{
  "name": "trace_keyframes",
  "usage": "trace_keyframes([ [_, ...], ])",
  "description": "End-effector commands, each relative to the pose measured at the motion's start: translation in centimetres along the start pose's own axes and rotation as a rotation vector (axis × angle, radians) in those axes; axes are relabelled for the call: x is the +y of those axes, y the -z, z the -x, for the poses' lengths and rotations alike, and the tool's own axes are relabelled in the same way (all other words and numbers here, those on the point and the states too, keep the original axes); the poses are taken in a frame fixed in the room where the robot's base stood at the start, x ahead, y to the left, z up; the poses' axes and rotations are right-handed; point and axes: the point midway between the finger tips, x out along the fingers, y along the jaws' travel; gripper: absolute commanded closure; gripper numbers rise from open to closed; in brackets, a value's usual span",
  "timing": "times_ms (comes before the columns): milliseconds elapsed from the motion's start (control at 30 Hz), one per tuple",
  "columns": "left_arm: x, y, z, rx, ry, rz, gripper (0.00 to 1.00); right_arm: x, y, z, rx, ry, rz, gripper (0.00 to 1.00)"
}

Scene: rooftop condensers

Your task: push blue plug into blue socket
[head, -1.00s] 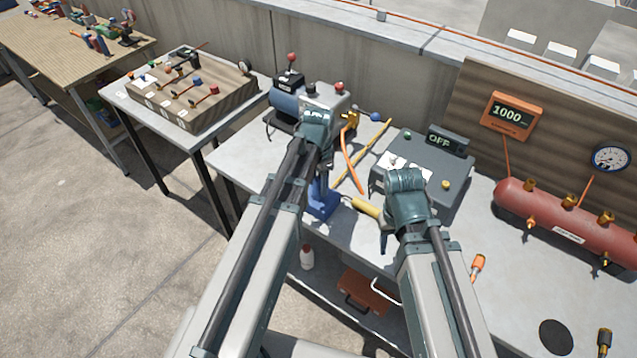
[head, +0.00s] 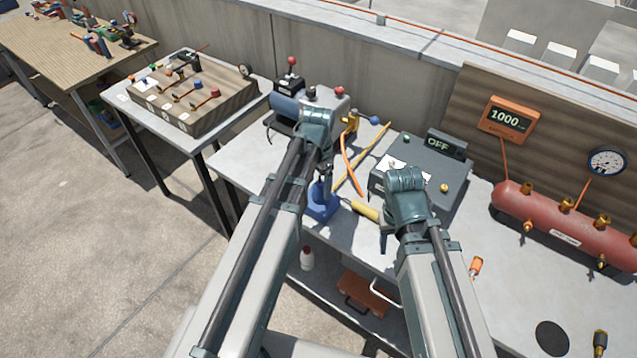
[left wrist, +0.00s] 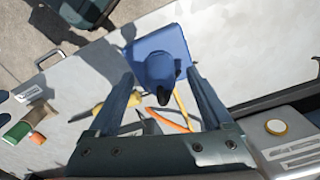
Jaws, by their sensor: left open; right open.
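A blue block with a darker blue rounded post on it (left wrist: 158,62) shows in the left wrist view, between and just beyond the fingertips of my left gripper (left wrist: 160,78). I cannot tell for certain which part is plug and which is socket. In the head view the blue block (head: 323,208) stands on the bench near its front edge, partly hidden by my left gripper (head: 322,178). My left gripper is open above it, with no grip visible. My right gripper (head: 386,236) is over the bench in front of the grey OFF box, mostly hidden by its own wrist.
A yellow-handled tool (head: 364,210), a yellow stick (head: 362,158) and an orange strip (head: 352,166) lie near the block. The grey OFF box (head: 455,178) and red tank (head: 560,222) stand to the right. A grey lever box (head: 330,100) stands behind.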

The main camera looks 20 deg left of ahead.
Motion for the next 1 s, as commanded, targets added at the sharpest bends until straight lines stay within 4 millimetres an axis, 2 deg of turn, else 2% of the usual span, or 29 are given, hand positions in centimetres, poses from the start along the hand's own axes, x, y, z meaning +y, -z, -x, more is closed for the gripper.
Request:
trace_keyframes([
  [33,0.0,0.0,1.1,0.000,0.000,0.000,0.16,0.1,-0.1,1.1,0.000,0.000,0.000,0.50],
  [700,0.0,0.0,10.9,0.000,0.000,0.000,0.16,1.0,-0.6,10.9,0.000,0.000,0.002,0.50],
  [833,0.0,0.0,12.1,0.000,0.000,0.000,0.16,1.1,-0.7,12.0,0.000,0.000,0.001,0.50],
  [1000,0.0,0.0,12.4,0.000,0.000,0.000,0.16,1.2,-0.7,12.3,0.000,0.000,0.001,0.50],
])
